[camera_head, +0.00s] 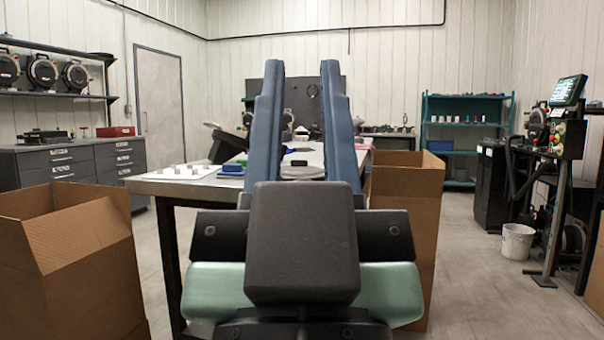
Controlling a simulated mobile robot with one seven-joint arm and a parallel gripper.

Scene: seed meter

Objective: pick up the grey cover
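My gripper (302,68) fills the lower middle of the head view. Its two long blue fingers point away from me and stand apart, with nothing held between them. On the worktable (160,188), a low grey rounded piece, likely the grey cover (302,172), shows in the gap between the fingers, farther off than the dark gripper body. Its lower part is hidden behind that body, and the fingers cut off its sides. I cannot see its full shape.
White pieces (180,170) and a blue item (232,169) lie on the table, left of the fingers. Open cardboard boxes stand left (85,265) and right (405,195) of the table. A white bucket (516,241) stands on the right floor, which is partly clear.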

